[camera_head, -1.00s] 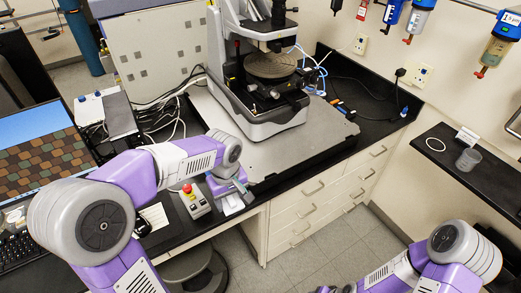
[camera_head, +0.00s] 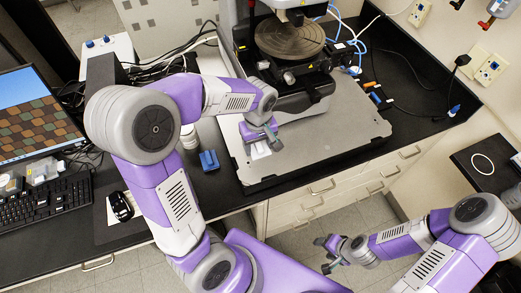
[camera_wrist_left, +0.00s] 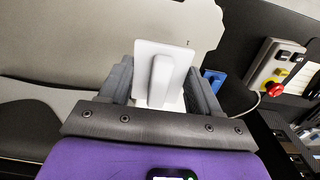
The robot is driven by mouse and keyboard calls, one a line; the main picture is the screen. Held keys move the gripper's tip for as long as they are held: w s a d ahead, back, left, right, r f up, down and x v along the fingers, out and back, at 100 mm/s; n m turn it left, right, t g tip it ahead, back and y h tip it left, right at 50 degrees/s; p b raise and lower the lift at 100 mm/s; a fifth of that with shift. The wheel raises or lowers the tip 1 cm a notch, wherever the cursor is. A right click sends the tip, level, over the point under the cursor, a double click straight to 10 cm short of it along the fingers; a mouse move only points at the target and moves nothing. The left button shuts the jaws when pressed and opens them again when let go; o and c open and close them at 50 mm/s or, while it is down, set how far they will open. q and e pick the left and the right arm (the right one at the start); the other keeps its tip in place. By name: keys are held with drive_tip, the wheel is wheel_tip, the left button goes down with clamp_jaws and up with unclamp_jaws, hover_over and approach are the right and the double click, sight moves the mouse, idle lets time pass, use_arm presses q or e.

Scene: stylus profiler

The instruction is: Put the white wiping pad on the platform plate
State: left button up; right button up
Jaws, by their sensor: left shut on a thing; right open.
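The white wiping pad (camera_head: 260,150) is a flat white piece with a raised block on it, seen close in the left wrist view (camera_wrist_left: 165,68). My left gripper (camera_head: 266,143) is shut on this block, with a finger on either side in the wrist view. It holds the pad at the front left part of the grey platform plate (camera_head: 335,140). I cannot tell whether the pad touches the plate. My right gripper (camera_head: 323,255) is open and empty, over the floor in front of the bench.
The stylus profiler (camera_head: 290,85) with its round stage stands at the back of the plate. A blue block (camera_head: 209,160) lies on the black bench left of the plate. A control box with a red button (camera_wrist_left: 278,68) shows in the wrist view. The plate's front right is clear.

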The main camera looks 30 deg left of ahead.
sight(259, 144)
use_arm(q)
wheel_tip(259, 144, down, 5)
drive_tip(key=shift+w+r, duration=0.1)
drive_tip(key=shift+w, duration=0.1)
drive_tip(key=shift+f+b, duration=0.2)
drive_tip(key=shift+b, duration=0.15)
drive_tip(key=o, duration=1)
drive_tip(key=shift+r, duration=0.15)
wheel_tip(259, 144, up, 12)
drive_tip(key=shift+r+p, duration=0.1)
drive_tip(key=shift+p, duration=0.85)
